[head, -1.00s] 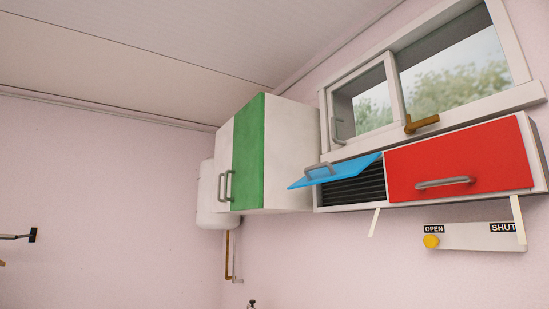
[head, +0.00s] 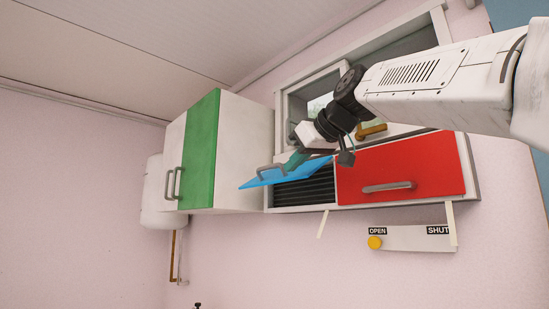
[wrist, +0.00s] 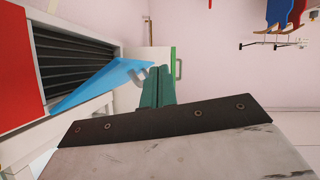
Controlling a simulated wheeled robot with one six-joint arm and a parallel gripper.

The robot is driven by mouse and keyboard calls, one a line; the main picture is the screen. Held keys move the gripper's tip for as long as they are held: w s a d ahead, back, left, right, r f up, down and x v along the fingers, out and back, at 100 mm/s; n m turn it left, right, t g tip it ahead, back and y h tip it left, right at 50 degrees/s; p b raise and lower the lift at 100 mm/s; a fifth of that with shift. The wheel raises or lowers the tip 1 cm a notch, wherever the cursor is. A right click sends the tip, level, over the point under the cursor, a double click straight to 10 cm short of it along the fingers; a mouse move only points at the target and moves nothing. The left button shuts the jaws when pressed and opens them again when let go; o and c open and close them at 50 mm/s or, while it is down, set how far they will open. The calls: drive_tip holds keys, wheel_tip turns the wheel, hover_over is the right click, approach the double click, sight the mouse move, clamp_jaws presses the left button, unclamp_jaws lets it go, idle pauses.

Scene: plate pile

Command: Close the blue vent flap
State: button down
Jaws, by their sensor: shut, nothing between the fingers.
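The blue vent flap (head: 290,173) stands open, tilted outward from the dark slatted vent (head: 306,190), with a grey handle (head: 270,172) near its outer edge. The flap also shows in the wrist view (wrist: 98,84). My gripper (head: 290,163) has teal fingers, closed together and empty. In the head view they are just above the flap's upper face, close to the handle. In the wrist view my gripper (wrist: 157,72) is just beside the handle (wrist: 137,73); I cannot tell whether it touches the flap.
A red door (head: 400,168) with a grey handle is right of the vent. A white cabinet with a green door (head: 200,150) stands left. Below is a panel marked OPEN and SHUT with a yellow knob (head: 375,243).

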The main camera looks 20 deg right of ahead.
wheel_tip(320, 180, up, 10)
drive_tip(key=w+n+t+y, duration=0.1)
drive_tip(key=w+n+t, duration=0.1)
drive_tip(key=w+f, duration=0.5)
drive_tip(key=w, duration=0.4)
drive_tip(key=shift+w+a+f+t, duration=0.25)
drive_tip(key=shift+w+a+t, duration=0.05)
drive_tip(key=shift+w+a, duration=0.1)
drive_tip(key=shift+d+f, duration=0.1)
